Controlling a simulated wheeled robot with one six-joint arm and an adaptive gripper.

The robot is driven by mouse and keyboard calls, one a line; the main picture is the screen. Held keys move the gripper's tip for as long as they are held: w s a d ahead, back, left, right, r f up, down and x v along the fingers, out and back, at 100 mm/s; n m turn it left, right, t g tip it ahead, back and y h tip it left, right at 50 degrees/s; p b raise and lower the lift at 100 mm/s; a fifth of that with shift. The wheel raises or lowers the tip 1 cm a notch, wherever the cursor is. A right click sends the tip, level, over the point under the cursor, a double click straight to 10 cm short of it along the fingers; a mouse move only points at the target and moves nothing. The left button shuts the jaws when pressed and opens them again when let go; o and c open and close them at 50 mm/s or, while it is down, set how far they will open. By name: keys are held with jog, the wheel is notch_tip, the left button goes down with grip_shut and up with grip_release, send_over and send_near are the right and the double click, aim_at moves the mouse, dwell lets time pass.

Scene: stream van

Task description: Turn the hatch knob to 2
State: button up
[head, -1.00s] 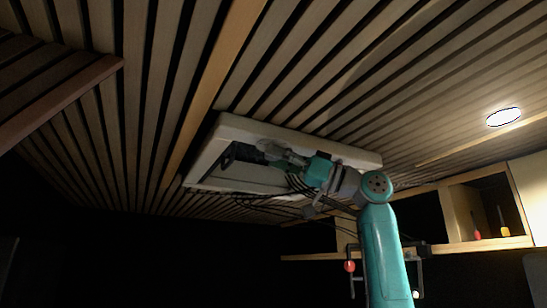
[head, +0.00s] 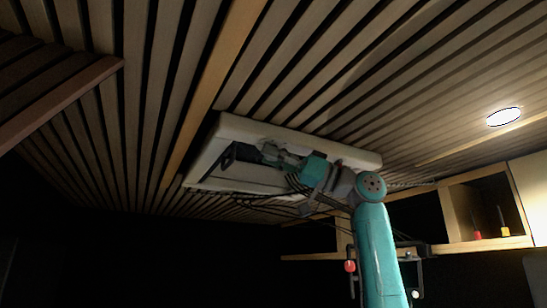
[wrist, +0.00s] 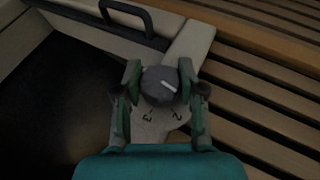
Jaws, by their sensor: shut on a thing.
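The hatch knob (wrist: 158,86) is a round dark grey knob with a white pointer line. It sits on a light plate at the hatch frame, and the digits 2 and 3 show below it in the wrist view. The pointer slants to the lower right, to the right of the direction of the 2. My gripper (wrist: 160,82) is shut on the knob, one finger on each side. In the head view my gripper (head: 272,153) is up at the white ceiling hatch (head: 235,125), and the knob cannot be made out there.
A dark bar handle (wrist: 127,16) stands on the hatch near the knob; it also shows in the head view (head: 226,158). Wooden slats (head: 300,60) cover the ceiling around the hatch. An open shelf (head: 490,208) with small tools is at the right, and a round lamp (head: 505,117) is lit.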

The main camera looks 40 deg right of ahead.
jog(key=shift+n+g+y, duration=1)
jog(key=shift+g+y, duration=0.15)
jog(key=shift+g, duration=0.4)
jog(key=shift+n+g+y, duration=1)
jog(key=shift+g+y, duration=0.15)
jog(key=shift+g, duration=0.4)
jog(key=o, duration=1.2)
jog(key=shift+c, duration=0.2)
jog(key=shift+d, duration=0.15)
jog(key=v, duration=1.1)
jog(key=shift+d+f, duration=0.15)
jog(key=shift+d, duration=0.2)
jog(key=shift+s, duration=0.2)
